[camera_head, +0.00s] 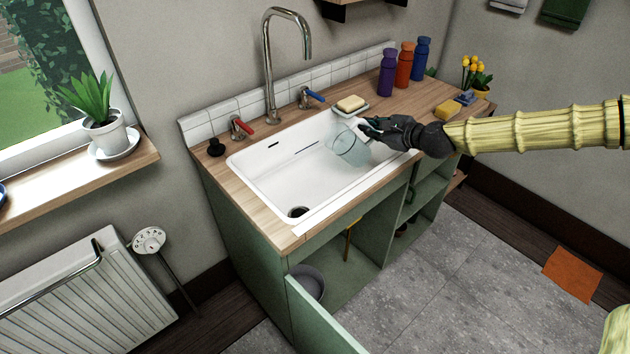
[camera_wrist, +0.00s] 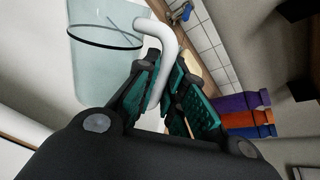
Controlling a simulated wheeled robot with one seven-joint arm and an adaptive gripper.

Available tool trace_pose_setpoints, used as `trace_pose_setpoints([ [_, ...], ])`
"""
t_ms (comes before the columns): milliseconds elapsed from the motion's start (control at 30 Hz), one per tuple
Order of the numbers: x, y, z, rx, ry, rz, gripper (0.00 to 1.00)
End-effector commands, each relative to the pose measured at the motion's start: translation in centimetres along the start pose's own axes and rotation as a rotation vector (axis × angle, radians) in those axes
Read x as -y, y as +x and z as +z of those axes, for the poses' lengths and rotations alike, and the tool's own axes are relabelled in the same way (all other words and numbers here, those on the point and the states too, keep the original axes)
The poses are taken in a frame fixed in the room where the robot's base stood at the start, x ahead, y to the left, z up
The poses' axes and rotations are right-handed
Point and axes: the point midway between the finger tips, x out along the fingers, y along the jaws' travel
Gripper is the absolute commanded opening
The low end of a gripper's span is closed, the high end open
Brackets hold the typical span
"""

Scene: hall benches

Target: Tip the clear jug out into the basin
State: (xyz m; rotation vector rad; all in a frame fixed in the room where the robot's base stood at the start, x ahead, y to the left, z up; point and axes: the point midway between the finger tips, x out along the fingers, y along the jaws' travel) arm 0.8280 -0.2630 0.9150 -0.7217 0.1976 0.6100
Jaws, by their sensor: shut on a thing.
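The clear jug (camera_head: 349,147) is tilted over the right part of the white basin (camera_head: 262,168) in the head view. It also shows in the wrist view (camera_wrist: 105,62), with its white handle (camera_wrist: 160,45) between the green-padded fingers. My gripper (camera_head: 368,127) is shut on the handle, at the basin's right end; its fingers show close in the wrist view (camera_wrist: 168,95). I cannot tell whether any liquid is in the jug. The basin's drain (camera_head: 297,211) is visible at its front left and the basin looks empty.
The tall tap (camera_head: 268,65) stands behind the basin, with red (camera_head: 241,127) and blue (camera_head: 312,96) handles. A soap dish (camera_head: 351,106) sits just behind my gripper. Purple (camera_head: 386,73), orange (camera_head: 404,66) and blue (camera_head: 422,58) bottles stand at the counter's back right. A cabinet door (camera_head: 322,315) hangs open below.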

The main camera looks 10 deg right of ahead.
Motion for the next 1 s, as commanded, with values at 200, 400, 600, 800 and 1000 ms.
trace_pose_setpoints([
  [200,-0.5,0.4,-1.1,0.028,0.044,-0.001,0.00],
  [400,-0.6,0.4,-1.5,0.051,0.077,-0.001,0.00],
  [600,-0.5,0.3,-1.5,0.060,0.090,0.000,0.00],
  [800,-0.7,0.5,-1.9,0.086,0.131,-0.001,0.00],
  [1000,-0.6,0.4,-1.9,0.118,0.176,-0.001,0.00],
])
